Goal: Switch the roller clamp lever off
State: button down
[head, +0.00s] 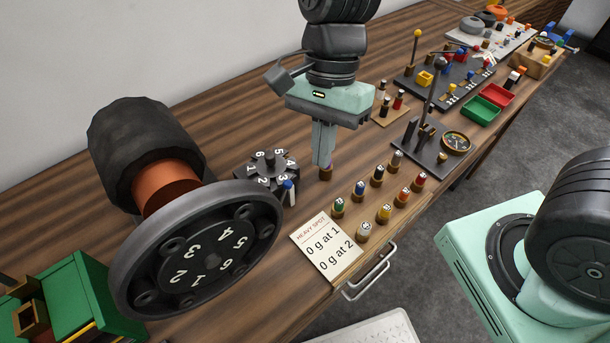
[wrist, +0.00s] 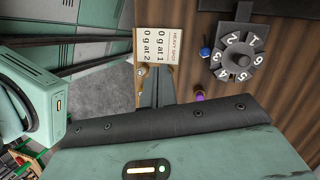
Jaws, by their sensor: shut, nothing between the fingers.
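My gripper (head: 322,160) is shut and empty, pointing down over the middle of the bench. Its tips are at or just above a small brown peg (head: 326,174) with a purple top, which also shows in the wrist view (wrist: 199,97); contact cannot be told. A short lever with a blue knob (head: 288,184) stands to the left of my gripper, beside a dark numbered dial (head: 268,169). The blue knob also shows in the wrist view (wrist: 205,52). No label marks which part is the roller clamp lever.
A large dark roller with a numbered disc (head: 210,255) fills the left. Several capped pegs (head: 377,177) and a "HEAVY SPOT" card (head: 325,248) lie to the front right. A board with a gauge (head: 456,142) and tall post is further right. Red and green trays (head: 481,110) are behind.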

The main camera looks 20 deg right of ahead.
aim_at(282, 197)
jog(key=w+d+f+m+g, duration=0.1)
jog(key=w+d+f+m, duration=0.2)
jog(key=m, duration=1)
jog(key=shift+w+f+y, duration=0.4)
jog(key=shift+w+f, duration=0.35)
jog(key=shift+w, duration=0.65)
jog(key=p+x, duration=0.1)
jog(key=x, duration=0.9)
jog(key=shift+s, duration=0.15)
jog(key=shift+w+a+r+p, duration=0.35)
jog(key=shift+w+a+p, duration=0.25)
jog(key=shift+a, duration=0.2)
jog(key=shift+w+a+r+p, duration=0.3)
jog(key=shift+w+a+p, duration=0.15)
jog(key=shift+w+a, duration=0.25)
jog(key=shift+s+a, duration=0.1)
jog(key=shift+s+a+r+h+p, duration=0.1)
jog(key=shift+a+r+h+p, duration=0.1)
jog(key=shift+h+p, duration=0.4)
